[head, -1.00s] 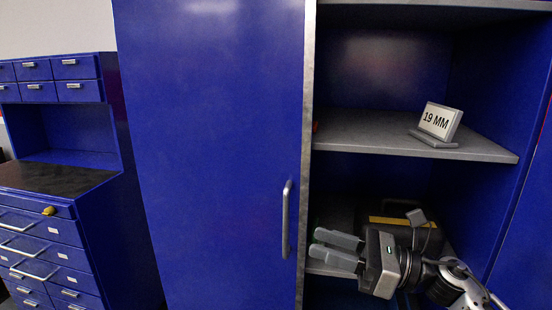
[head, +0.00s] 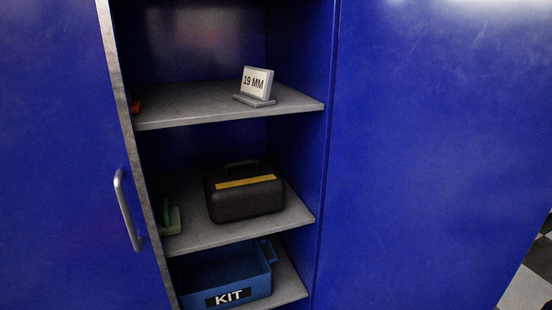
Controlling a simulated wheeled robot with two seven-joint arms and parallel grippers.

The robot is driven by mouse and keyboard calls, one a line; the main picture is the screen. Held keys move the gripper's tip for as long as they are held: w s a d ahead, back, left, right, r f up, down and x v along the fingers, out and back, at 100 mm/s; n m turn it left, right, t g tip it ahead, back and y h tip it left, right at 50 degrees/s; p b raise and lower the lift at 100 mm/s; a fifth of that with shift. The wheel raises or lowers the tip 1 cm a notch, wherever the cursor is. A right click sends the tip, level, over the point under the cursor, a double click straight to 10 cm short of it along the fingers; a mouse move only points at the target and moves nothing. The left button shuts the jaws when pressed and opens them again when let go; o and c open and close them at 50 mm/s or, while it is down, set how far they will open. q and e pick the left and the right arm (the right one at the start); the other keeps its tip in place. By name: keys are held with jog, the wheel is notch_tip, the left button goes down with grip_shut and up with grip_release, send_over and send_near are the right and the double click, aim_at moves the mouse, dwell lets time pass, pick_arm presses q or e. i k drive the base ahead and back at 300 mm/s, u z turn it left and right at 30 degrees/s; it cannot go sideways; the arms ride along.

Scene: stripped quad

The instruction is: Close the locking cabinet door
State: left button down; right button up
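The blue locking cabinet stands open in the head view, with its shelves (head: 205,104) showing. Its left door (head: 50,150) is a blue panel with a grey edge and a vertical metal handle (head: 126,210) near that edge. The left door covers only the left part of the opening. A second large blue panel (head: 430,150) fills the right side; I cannot tell whether it is the other door swung open or shut. Neither of my grippers is in view, and nothing touches the handle.
On the shelves are a 19 MM sign (head: 256,84), a black case with a yellow stripe (head: 246,194), a green item (head: 169,217) and a blue KIT bin (head: 222,278). Checkered floor (head: 530,276) shows at the lower right.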

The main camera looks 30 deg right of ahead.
aim_at(439, 187)
jog(key=u, duration=2.2)
jog(key=k, duration=2.9)
jog(key=z, duration=1.65)
jog(key=i, duration=0.45)
jog(key=z, duration=0.9)
jog(key=k, duration=0.55)
jog(key=u, duration=1.05)
